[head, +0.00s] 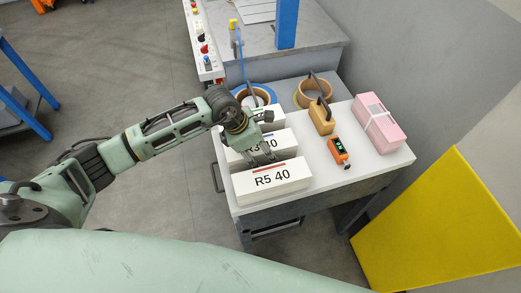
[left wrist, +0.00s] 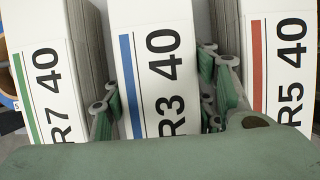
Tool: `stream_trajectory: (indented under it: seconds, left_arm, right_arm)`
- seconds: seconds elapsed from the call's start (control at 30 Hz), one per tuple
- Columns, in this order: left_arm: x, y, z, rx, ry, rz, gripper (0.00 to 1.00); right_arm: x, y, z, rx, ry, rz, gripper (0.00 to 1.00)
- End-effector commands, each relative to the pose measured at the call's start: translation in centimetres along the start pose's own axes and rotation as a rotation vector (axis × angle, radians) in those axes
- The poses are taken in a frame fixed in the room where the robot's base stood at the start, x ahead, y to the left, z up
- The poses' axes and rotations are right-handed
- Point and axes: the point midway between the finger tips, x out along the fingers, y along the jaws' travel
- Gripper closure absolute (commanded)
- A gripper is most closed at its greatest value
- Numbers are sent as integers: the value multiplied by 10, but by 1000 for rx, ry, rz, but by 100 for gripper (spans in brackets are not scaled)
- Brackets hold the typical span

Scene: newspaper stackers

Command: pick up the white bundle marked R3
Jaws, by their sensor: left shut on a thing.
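The white R3 bundle (head: 286,146) stands on the white table top in the middle of a row of three, its label partly hidden by my gripper in the head view. In the left wrist view the R3 bundle (left wrist: 150,45) has a blue stripe. My left gripper (head: 264,152) is over it, with fingers on both of its sides, shut on it. The R5 bundle (head: 272,182), with a red stripe, is nearest. The R7 bundle (left wrist: 40,75), with a green stripe, is on the other side. I cannot tell whether R3 touches the table.
The table (head: 345,180) also holds an orange device (head: 339,152) with a green display, a wooden-looking block (head: 322,117) with a dark handle and a pink bundle (head: 379,122). Tape rolls (head: 314,94) lie behind. A yellow panel (head: 440,225) stands at the right.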

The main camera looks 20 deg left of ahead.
Motion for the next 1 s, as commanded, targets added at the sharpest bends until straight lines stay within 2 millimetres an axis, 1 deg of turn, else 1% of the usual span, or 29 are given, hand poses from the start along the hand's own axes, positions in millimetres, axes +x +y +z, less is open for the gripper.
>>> stream_trajectory:
  seconds: [0.03, 0.07, 0.47, 0.83, 0.93, 1.0]
  left_arm:
    - [0, 0, 0, 0, 0, 0, 62]
    - [0, 0, 0, 0, 0, 0, 64]
    - [0, 0, 0, 0, -1, 0, 99]
    - [-3, 1, 4, 2, -8, 3, 100]
    - [-8, 2, 6, 3, -8, 3, 100]
    - [-16, 2, 10, 3, -10, 5, 100]
  right_arm:
    - [0, 0, 0, 0, 0, 0, 60]
    - [0, 0, 0, 0, 0, 0, 60]
    - [0, 2, -6, 1, 10, 3, 60]
    - [0, 5, -7, 0, 11, 6, 60]
    - [3, 5, -7, 0, 11, 6, 60]
    - [7, 5, -6, 0, 11, 6, 60]
